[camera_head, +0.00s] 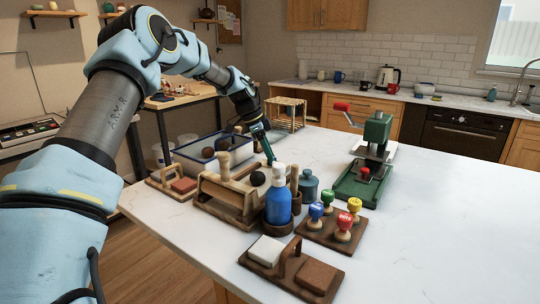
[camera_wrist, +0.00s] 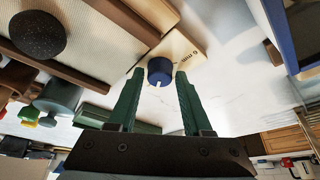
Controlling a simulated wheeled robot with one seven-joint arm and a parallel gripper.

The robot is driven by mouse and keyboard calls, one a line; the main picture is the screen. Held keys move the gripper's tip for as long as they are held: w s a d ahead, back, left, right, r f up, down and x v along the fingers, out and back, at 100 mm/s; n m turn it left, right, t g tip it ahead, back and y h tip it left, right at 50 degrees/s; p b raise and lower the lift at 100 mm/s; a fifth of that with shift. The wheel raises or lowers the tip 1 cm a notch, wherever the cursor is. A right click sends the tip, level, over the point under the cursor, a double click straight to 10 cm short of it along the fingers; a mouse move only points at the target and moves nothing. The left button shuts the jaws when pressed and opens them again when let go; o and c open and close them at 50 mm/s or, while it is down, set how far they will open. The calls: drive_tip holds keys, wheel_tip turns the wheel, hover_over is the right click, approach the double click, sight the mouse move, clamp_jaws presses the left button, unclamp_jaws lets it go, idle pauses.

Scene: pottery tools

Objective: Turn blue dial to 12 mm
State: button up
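The blue dial (camera_wrist: 160,68) shows in the wrist view, at the end of a light wooden part. It has a white pointer mark on its face, toward the bottom of the picture. A label reading "6 mm" (camera_wrist: 180,53) is on the pale wood beside it. My gripper (camera_wrist: 160,73) is open, its green fingertips on either side of the dial with a small gap at each side. I cannot tell how deep the fingers reach around it. In the head view my gripper (camera_head: 270,158) is over the wooden slab roller (camera_head: 228,195); I cannot make out the dial there.
A blue spray bottle (camera_head: 278,205) stands close in front of my gripper. A teal jar (camera_head: 308,184), a board of coloured stamps (camera_head: 330,235) and a green press (camera_head: 368,175) are to the right. A blue-rimmed bin (camera_head: 190,150) is at left. The right tabletop is clear.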

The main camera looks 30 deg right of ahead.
drive_tip(key=o, duration=0.3)
drive_tip(key=b+v, duration=0.2)
drive_tip(key=v, duration=0.8)
drive_tip(key=shift+r, duration=0.4)
drive_tip(key=shift+w+a, duration=0.1)
